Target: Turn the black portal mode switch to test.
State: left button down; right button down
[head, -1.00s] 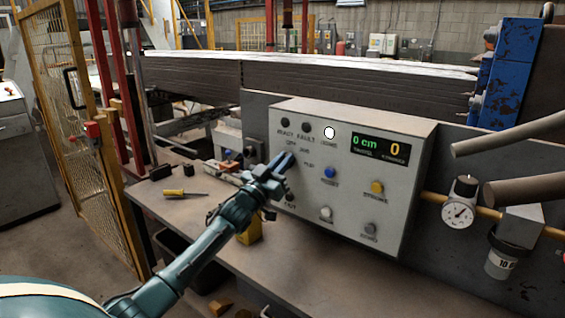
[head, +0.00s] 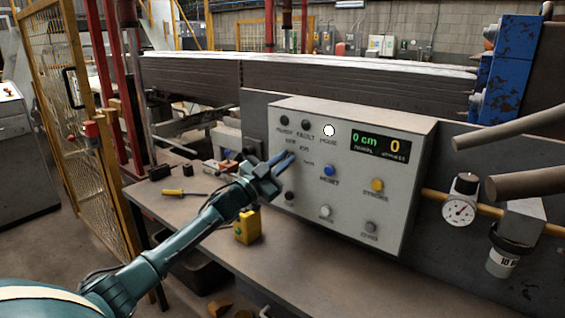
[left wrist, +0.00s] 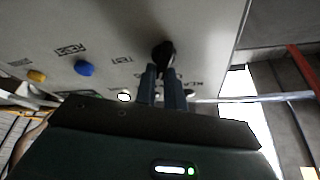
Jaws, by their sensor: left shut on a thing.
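The grey control panel (head: 350,200) stands on the bench with small lamps, buttons and a lit display (head: 380,146). The black portal mode switch (left wrist: 163,50) shows as a dark knob on the panel face in the left wrist view; in the head view my left gripper hides it. My left gripper (head: 287,160) reaches the panel's upper left part. In the left wrist view its two fingers (left wrist: 163,72) are close together, with their tips shut on the knob. The knob's exact pointing is hard to tell. My right gripper is not in view.
A blue button (head: 330,170) and a yellow button (head: 377,185) sit right of my gripper. A yellow box (head: 247,228) and a yellow-handled screwdriver (head: 174,192) rest on the bench. A pressure gauge (head: 459,210) is at the right. A yellow mesh fence (head: 75,130) stands left.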

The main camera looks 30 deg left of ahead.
pick_arm(q)
jog(key=m+g+h, duration=0.1)
jog(key=m, duration=0.2)
jog(key=m+g+h+p, duration=0.1)
jog(key=m, duration=0.3)
jog(key=m+g+p, duration=0.1)
jog(key=m+g, duration=0.1)
jog(key=m, duration=0.2)
jog(key=shift+d+f+h, duration=0.15)
jog(key=shift+d+h, duration=0.05)
jog(key=shift+h, duration=0.2)
jog(key=shift+m+p, duration=0.6)
jog(key=shift+m, duration=0.2)
jog(key=shift+f+m+g+p, duration=0.2)
jog(key=shift+m+g+p, duration=0.35)
jog(key=shift+m, duration=0.45)
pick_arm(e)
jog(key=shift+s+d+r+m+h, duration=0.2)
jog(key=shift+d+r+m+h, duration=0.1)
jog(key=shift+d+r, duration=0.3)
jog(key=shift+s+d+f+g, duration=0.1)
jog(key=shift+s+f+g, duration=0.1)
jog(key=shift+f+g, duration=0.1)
pick_arm(q)
jog(key=c, duration=1.5)
grip_release()
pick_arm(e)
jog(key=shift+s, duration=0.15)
pick_arm(q)
jog(key=shift+s, duration=0.1)
